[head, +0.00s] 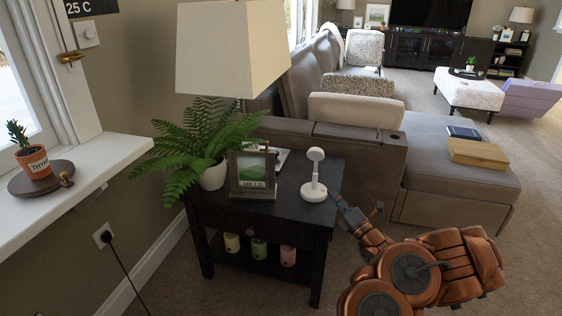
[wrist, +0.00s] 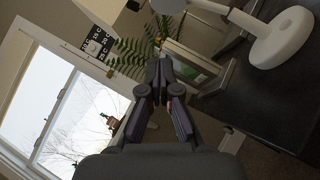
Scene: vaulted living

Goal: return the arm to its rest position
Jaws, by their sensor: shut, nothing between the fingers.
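My arm comes in from the lower right in the head view. Its end, my gripper (head: 343,203), is beside the right edge of the dark side table (head: 290,208), close to a white stand-like object (head: 314,176). In the wrist view my gripper (wrist: 158,72) is shut with its fingers together and nothing between them. The fingers point toward the plant and the picture frame, and I cannot tell the exact gap to the table.
A framed picture (head: 252,173), a potted fern (head: 212,172) and a lamp (head: 232,48) are on the table. Several cups stand on its lower shelf. A grey sofa (head: 430,194) is behind. A windowsill (head: 84,170) holds a cactus pot (head: 33,161). Carpet shows at the lower right.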

